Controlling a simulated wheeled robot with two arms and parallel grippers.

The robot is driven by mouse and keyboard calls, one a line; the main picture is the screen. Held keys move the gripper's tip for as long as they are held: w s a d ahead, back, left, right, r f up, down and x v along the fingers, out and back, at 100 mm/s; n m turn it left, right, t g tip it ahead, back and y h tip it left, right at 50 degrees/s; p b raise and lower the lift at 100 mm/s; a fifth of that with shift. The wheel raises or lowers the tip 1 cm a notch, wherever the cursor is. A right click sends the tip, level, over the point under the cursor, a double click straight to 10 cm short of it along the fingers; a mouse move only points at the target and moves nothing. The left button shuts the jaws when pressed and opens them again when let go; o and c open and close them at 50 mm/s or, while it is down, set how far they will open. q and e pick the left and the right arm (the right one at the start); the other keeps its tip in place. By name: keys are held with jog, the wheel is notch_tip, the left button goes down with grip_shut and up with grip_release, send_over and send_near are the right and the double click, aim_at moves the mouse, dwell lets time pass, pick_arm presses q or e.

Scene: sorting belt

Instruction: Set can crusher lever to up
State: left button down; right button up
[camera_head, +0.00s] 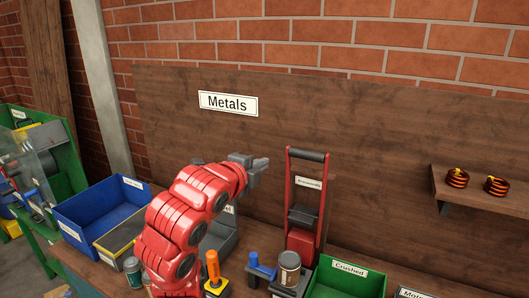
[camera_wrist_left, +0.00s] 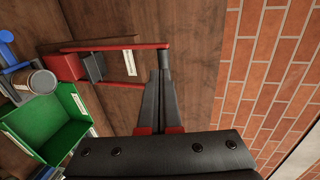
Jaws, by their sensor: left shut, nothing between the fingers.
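The can crusher (camera_head: 303,240) stands against the wooden back panel, right of my left arm. Its red lever frame stands upright, with the black handle bar (camera_head: 307,155) at the top. In the left wrist view the red lever frame (camera_wrist_left: 110,47) lies sideways and the dark handle (camera_wrist_left: 164,60) shows just beyond my fingertips. My left gripper (camera_head: 264,163) is shut and empty, left of the handle at about its height. In the left wrist view its fingers (camera_wrist_left: 159,80) are together; I cannot tell whether they touch the handle. My right gripper is not in view.
A brown-and-white can (camera_head: 289,268) stands in front of the crusher. A green "Crushed" bin (camera_head: 345,280) is to its right. An orange-handled tool (camera_head: 213,268) and a blue handle (camera_head: 261,268) are nearby. A blue bin (camera_head: 90,212) is left; a shelf (camera_head: 480,192) is right.

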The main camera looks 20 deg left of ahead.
pick_arm(q)
jog(key=p, duration=0.4)
send_near(287, 150)
jog(key=x, duration=0.5)
jog(key=shift+w, duration=0.3)
jog(key=shift+w+f, duration=0.2)
jog(key=shift+w, duration=0.2)
